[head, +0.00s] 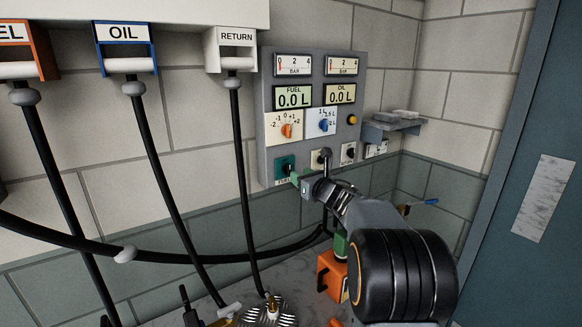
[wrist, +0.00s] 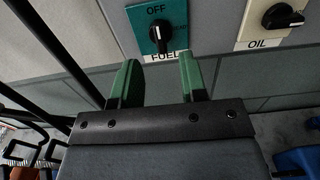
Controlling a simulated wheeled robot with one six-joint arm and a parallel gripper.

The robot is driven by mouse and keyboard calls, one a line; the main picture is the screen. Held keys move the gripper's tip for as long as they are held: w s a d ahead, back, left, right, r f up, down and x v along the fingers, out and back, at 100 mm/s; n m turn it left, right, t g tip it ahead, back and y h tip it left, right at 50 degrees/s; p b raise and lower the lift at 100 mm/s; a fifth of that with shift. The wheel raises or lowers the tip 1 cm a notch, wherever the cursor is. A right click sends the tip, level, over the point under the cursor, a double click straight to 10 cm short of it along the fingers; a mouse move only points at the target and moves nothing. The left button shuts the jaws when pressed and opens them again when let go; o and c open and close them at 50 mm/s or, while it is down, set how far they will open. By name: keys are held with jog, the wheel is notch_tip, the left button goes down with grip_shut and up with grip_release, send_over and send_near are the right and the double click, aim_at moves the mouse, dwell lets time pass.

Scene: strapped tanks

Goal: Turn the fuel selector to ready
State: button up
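The fuel selector (wrist: 159,36) is a black knob on a teal plate, with OFF printed above it and FUEL below. Its pointer end aims up toward OFF in the wrist view. In the head view the teal fuel plate (head: 285,166) is at the lower left of the grey panel. My gripper (wrist: 160,70) is open, with two green fingers apart and nothing between them. The fingertips are just below the knob in the wrist view, one toward each side. In the head view my gripper (head: 297,181) is at the panel's lower edge, partly covering the FUEL label.
The oil selector (wrist: 282,16) is close on the right. The grey panel (head: 268,120) also carries gauges, displays and other knobs. Black hoses (head: 160,180) hang at left. An orange box (head: 332,275) stands below my arm. A small shelf (head: 392,127) is at right.

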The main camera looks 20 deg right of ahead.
aim_at(290, 170)
jog(key=shift+w+a+p, duration=0.2)
jog(key=shift+w+p, duration=0.15)
jog(key=shift+w, duration=0.65)
jog(key=shift+w+a+p, duration=0.2)
jog(key=shift+w+p, duration=0.1)
jog(key=shift+w, duration=0.65)
jog(key=shift+w+a+p, duration=0.2)
jog(key=shift+w+p, duration=0.15)
jog(key=shift+w, duration=0.65)
grip_shut()
